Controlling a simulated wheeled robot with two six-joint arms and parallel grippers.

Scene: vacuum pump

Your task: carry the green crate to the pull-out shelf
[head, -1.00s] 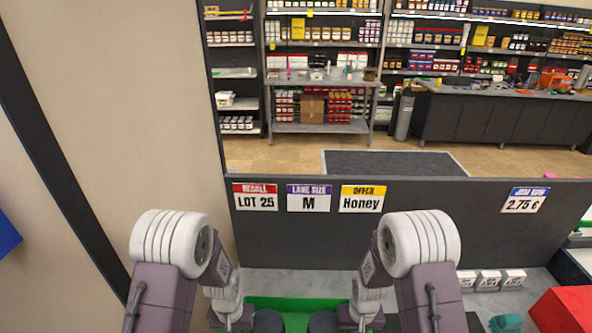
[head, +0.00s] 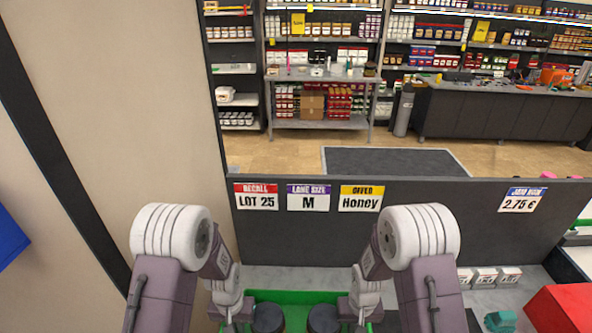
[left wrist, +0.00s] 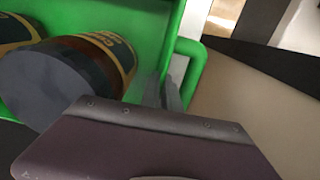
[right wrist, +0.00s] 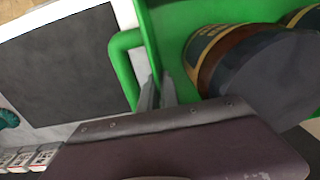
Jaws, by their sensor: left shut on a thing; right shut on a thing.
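The green crate (head: 290,296) shows at the bottom of the head view, between my two arms, partly cut off by the picture edge. Jars with dark lids stand in it, one at left (head: 268,318) and one at right (head: 323,318). My left gripper (head: 236,326) is shut on the crate's left handle, a green loop in the left wrist view (left wrist: 192,65). My right gripper (head: 360,322) is shut on the right handle, which shows in the right wrist view (right wrist: 120,60). I cannot make out the pull-out shelf for certain.
A dark low partition (head: 410,222) with price and label signs stands ahead. A beige wall (head: 120,110) is at left. A red box (head: 562,308), small white boxes (head: 484,277) and a teal object (head: 502,321) are at right. Stocked shelves stand beyond the partition.

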